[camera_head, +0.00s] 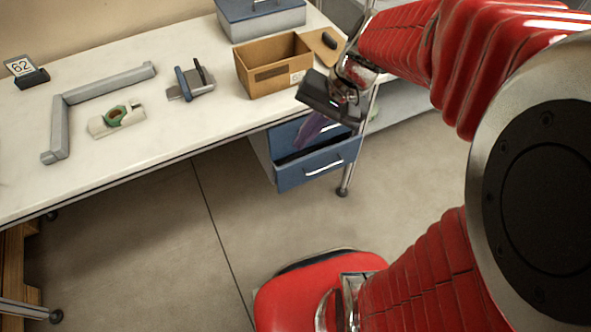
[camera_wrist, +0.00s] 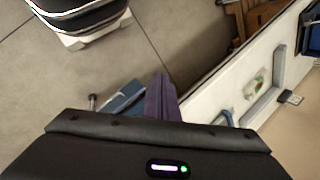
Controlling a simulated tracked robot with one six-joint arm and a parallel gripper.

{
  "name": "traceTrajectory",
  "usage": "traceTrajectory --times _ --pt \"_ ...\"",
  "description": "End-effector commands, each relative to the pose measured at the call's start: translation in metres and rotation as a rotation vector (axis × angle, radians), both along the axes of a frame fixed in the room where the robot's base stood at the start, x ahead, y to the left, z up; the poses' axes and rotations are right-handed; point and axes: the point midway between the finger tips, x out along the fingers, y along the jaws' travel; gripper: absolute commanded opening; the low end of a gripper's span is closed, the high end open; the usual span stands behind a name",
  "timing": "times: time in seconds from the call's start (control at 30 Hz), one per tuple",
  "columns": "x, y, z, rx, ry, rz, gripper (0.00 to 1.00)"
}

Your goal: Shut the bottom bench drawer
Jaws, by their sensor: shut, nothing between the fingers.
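The bottom bench drawer (camera_head: 318,166), blue-fronted with a pale bar handle, hangs under the bench's right end. It stands out from its cabinet, with a dark gap showing behind its front. A blue upper drawer front (camera_head: 284,134) is above it, partly hidden by my gripper. My gripper (camera_head: 301,146) points down with its purple fingers together and empty, just above and behind the bottom front in the picture; I cannot tell whether they touch it. In the wrist view, the shut fingers (camera_wrist: 159,80) overlap the blue drawer area (camera_wrist: 122,100), whose handle is not clear.
A metal bench leg (camera_head: 345,182) stands right of the drawer. The floor before the drawer is clear.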

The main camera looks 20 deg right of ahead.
Motion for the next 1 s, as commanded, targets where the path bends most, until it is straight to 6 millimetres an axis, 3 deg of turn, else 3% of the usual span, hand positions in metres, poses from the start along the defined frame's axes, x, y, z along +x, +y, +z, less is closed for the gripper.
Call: traceTrajectory --times 0.6,1.0 --pt "-0.064 0.001 0.052 -0.414 -0.326 0.309 0.00" --pt "-0.081 -0.005 0.070 -0.565 -0.471 0.407 0.00"
